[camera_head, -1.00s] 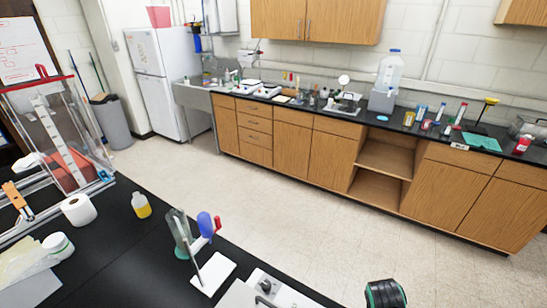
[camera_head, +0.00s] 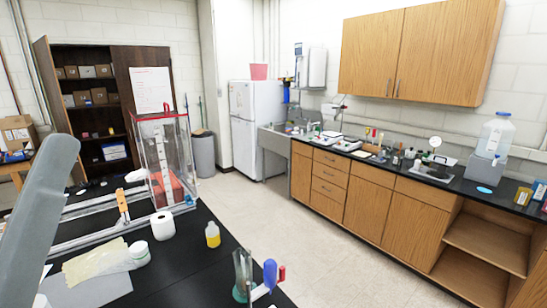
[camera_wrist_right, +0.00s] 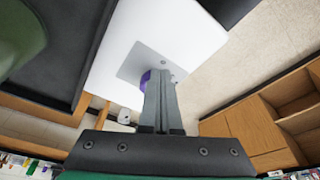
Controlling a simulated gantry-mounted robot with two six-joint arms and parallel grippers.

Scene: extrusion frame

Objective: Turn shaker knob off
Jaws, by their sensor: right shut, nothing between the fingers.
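In the right wrist view my right gripper (camera_wrist_right: 160,78) is shut, with its two grey fingers together and empty. Beyond the fingertips is a white flat-faced body (camera_wrist_right: 110,85) with a grey plate (camera_wrist_right: 135,65) on it; I cannot tell for sure that it is the shaker. A small purple part (camera_wrist_right: 145,80) shows beside and partly behind the fingers. I cannot tell whether they touch it or whether it is the knob. No shaker knob is clear in the head view. My left gripper is not in view.
In the head view the black bench (camera_head: 195,265) holds a paper roll (camera_head: 163,225), a yellow bottle (camera_head: 212,235), a green-based glass vessel (camera_head: 243,275) and a blue-bulbed item (camera_head: 270,273). A clear-walled enclosure (camera_head: 165,160) stands behind. Floor (camera_head: 330,265) separates this bench from the wall cabinets.

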